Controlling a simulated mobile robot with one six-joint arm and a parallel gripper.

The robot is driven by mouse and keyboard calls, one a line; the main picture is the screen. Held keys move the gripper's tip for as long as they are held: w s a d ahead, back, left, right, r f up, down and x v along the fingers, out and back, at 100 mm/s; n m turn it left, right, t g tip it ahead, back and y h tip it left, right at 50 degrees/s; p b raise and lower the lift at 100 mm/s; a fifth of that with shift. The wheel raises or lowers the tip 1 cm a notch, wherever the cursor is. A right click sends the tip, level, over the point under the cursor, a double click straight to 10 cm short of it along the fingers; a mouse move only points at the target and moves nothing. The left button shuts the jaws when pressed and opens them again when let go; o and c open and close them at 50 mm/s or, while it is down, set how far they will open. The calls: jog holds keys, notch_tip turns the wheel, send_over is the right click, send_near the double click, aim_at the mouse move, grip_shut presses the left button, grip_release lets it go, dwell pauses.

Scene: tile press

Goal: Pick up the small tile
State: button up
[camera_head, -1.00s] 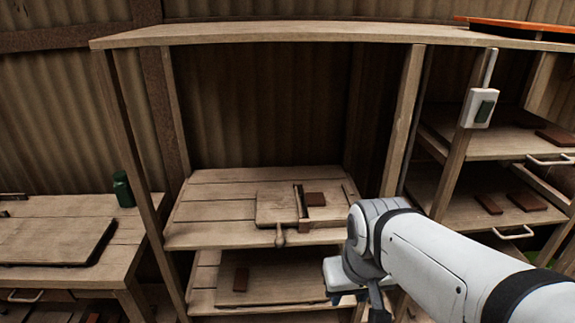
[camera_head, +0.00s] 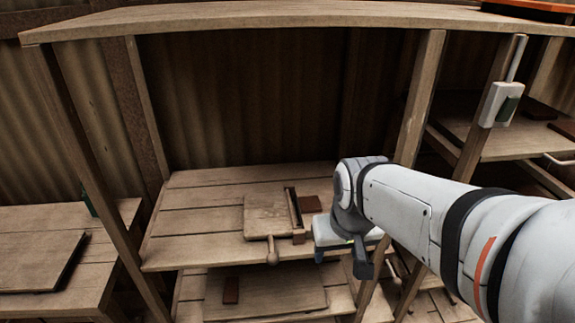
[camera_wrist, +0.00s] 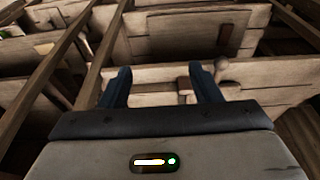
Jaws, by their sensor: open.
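Two reddish-brown tiles show on the shelves ahead, and I cannot tell for sure which is the small one. One tile (camera_head: 310,204) lies on the upper shelf beside the wooden tile press (camera_head: 268,215). The other tile (camera_head: 231,290) lies on a board on the lower shelf; a dark tile on a board also shows in the wrist view (camera_wrist: 225,33). My gripper (camera_head: 342,260) is open and empty, at the right front edge of the upper shelf, apart from both tiles. Its two dark fingers (camera_wrist: 162,82) stand wide apart in the wrist view.
A wooden post (camera_head: 415,105) rises behind my arm, with a white switch box (camera_head: 498,104) on another post to its right. Side shelves (camera_head: 510,135) hold more brown tiles. A bench (camera_head: 110,245) stands at left. The left part of the upper shelf is bare.

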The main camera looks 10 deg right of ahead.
jog(key=shift+o, duration=0.5)
jog(key=w, duration=1.2)
jog(key=shift+w+r+t+p, duration=0.15)
jog(key=shift+w+t+p, duration=0.15)
jog(key=shift+t, duration=0.1)
send_near(310, 204)
jog(key=shift+s+a+f+t, duration=0.15)
jog(key=shift+s+f+t, duration=0.05)
jog(key=shift+f+t, duration=0.25)
jog(key=p+x, duration=0.1)
jog(key=x, duration=0.6)
jog(key=shift+d+f, duration=0.1)
jog(key=shift+d, duration=0.1)
jog(key=shift+c, duration=0.5)
